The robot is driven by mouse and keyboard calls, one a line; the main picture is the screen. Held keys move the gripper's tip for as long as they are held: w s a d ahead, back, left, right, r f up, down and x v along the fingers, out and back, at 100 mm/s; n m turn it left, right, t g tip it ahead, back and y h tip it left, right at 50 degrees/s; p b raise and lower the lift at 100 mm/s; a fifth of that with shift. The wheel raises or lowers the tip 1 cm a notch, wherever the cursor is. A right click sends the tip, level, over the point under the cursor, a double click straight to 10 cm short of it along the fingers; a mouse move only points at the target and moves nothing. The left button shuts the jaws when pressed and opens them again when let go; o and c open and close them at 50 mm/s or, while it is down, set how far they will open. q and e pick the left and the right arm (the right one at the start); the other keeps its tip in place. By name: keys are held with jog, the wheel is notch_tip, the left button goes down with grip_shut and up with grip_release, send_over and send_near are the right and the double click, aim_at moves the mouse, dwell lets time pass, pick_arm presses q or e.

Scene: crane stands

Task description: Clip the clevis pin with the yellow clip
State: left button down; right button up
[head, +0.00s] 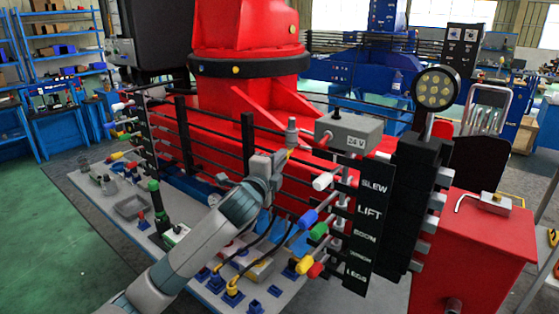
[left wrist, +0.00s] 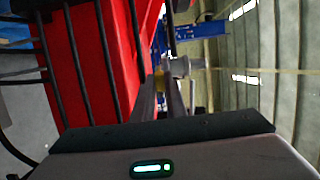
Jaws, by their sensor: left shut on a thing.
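My left gripper (head: 284,158) is raised in front of the red crane body, with its fingers shut on the small yellow clip (head: 290,152). In the left wrist view the clip (left wrist: 160,77) shows as a yellow spot at the tips of the fingers (left wrist: 168,88). A grey upright pin-like part (head: 292,132), which looks like the clevis pin, is just above the clip in the head view. A grey part (left wrist: 180,67) also shows beside the clip in the left wrist view. I cannot tell whether clip and pin touch. My right gripper is not in view.
A grey 24 V box (head: 348,134) stands close right of the gripper. Coloured-knob levers and a black label panel (head: 368,222) are further right. Dark horizontal rails (head: 215,135) run behind. A grey bench (head: 95,190) with small parts lies below.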

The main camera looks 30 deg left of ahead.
pick_arm(q)
jog(key=shift+w+a, duration=0.1)
jog(key=shift+w, duration=0.55)
jog(key=shift+w, duration=0.3)
jog(key=c, duration=1.7)
grip_release()
jog(key=shift+s+p, duration=0.15)
jog(key=shift+p, duration=0.15)
jog(key=p+v, duration=0.1)
jog(key=v, duration=0.4)
jog(key=shift+a, duration=0.1)
